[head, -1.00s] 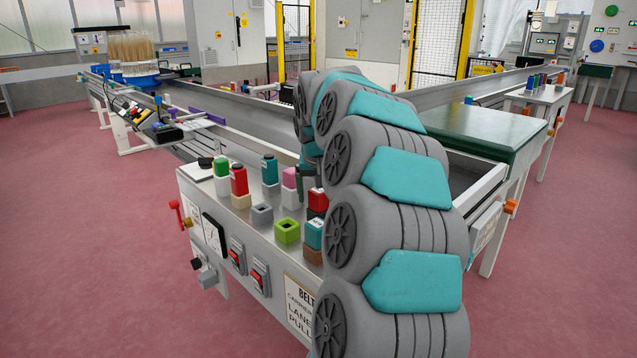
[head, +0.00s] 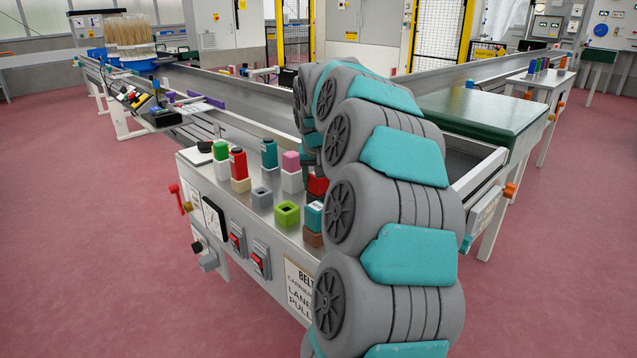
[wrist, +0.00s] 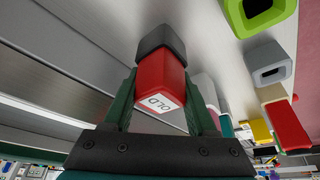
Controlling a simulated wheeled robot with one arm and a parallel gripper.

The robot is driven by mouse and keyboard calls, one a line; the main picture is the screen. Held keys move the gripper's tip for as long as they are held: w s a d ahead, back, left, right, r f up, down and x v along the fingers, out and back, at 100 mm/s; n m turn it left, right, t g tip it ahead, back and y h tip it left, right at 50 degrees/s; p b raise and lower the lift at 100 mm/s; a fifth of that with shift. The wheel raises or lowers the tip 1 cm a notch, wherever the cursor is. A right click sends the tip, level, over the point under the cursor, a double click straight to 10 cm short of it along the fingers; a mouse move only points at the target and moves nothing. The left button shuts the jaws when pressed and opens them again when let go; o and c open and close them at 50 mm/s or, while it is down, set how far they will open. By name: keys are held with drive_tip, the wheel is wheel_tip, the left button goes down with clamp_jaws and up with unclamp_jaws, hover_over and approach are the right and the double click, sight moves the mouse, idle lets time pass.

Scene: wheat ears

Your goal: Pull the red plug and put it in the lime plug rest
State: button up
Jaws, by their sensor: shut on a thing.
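A red plug (wrist: 160,80) with a white label reading "OLD" sits between the fingers of my gripper (wrist: 160,100), which is shut on it. A dark grey socket (wrist: 160,40) is at the plug's far end and appears to touch it. In the head view this red plug (head: 318,185) is partly hidden by my arm. The lime plug rest (head: 287,213) is an open-topped square block, empty, to the left and nearer on the panel. It also shows at the top right of the wrist view (wrist: 257,14).
A second red plug (head: 239,163) stands in a cream base. A grey empty rest (head: 262,197), a teal plug (head: 269,153), a pink plug (head: 291,161) and a green plug (head: 221,150) stand around. Another teal plug (head: 314,214) in a brown base is close to my arm.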

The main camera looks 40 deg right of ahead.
clamp_jaws()
drive_tip(key=o, duration=1)
unclamp_jaws()
drive_tip(key=shift+r, duration=0.1)
